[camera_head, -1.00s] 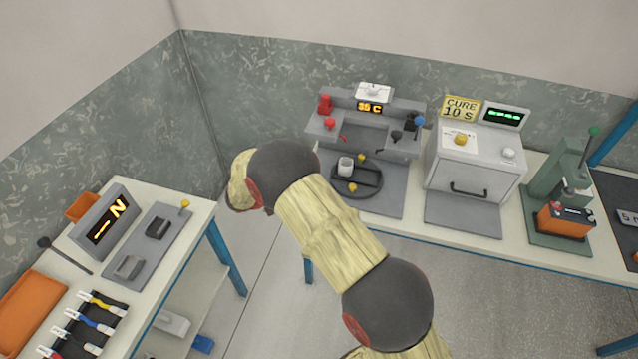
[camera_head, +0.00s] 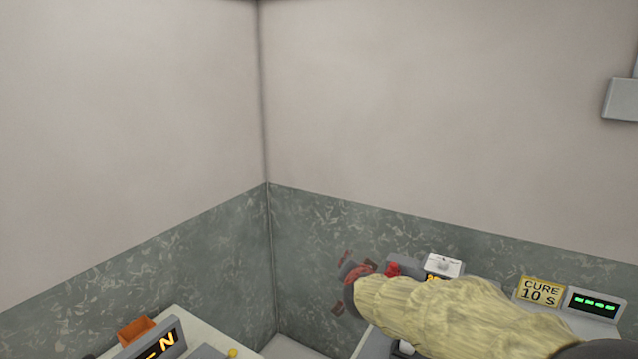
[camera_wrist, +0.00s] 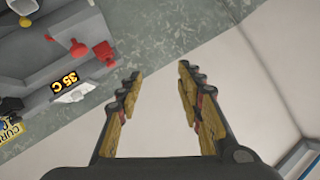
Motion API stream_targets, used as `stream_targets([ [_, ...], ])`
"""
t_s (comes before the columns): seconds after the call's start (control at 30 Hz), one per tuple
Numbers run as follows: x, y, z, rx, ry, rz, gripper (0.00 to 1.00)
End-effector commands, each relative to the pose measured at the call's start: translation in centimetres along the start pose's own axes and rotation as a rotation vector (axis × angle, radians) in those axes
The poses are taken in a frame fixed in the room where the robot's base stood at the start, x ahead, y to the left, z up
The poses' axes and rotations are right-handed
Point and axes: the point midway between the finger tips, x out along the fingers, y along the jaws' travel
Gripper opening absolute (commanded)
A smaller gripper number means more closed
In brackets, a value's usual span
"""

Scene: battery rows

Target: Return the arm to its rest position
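My arm (camera_head: 440,305) reaches in from the lower right of the head view, in a pale yellow sleeve, and ends near the wall corner. My gripper (camera_wrist: 158,76) shows in the wrist view with its two fingers apart and nothing between them. It is open and empty. Behind the fingers are pale wall and patterned grey-green wall. In the head view the arm's end is small and partly hidden by the sleeve, so finger detail is unclear there.
The grey station with the 35 C display (camera_wrist: 64,79) and red knobs is at the wrist view's upper left. In the head view, the CURE 10 S sign (camera_head: 540,291) is at lower right and an orange bin (camera_head: 136,331) at lower left.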

Motion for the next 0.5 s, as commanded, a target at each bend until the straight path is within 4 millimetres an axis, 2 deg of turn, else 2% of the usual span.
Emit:
stream_targets([
  [0.03,-2.5,-0.6,-0.7,-0.026,-0.031,-0.047,0.37],
  [0.07,-4.0,-0.9,-0.8,-0.048,-0.055,-0.072,0.37],
  [0.13,-7.4,-1.1,-0.5,-0.101,-0.116,-0.123,0.37],
  [0.23,-12.4,-0.4,0.4,-0.184,-0.205,-0.167,0.37],
  [0.37,-19.0,2.5,2.5,-0.301,-0.322,-0.176,0.37],
  [0.5,-26.0,7.8,5.3,-0.425,-0.444,-0.122,0.37],
])
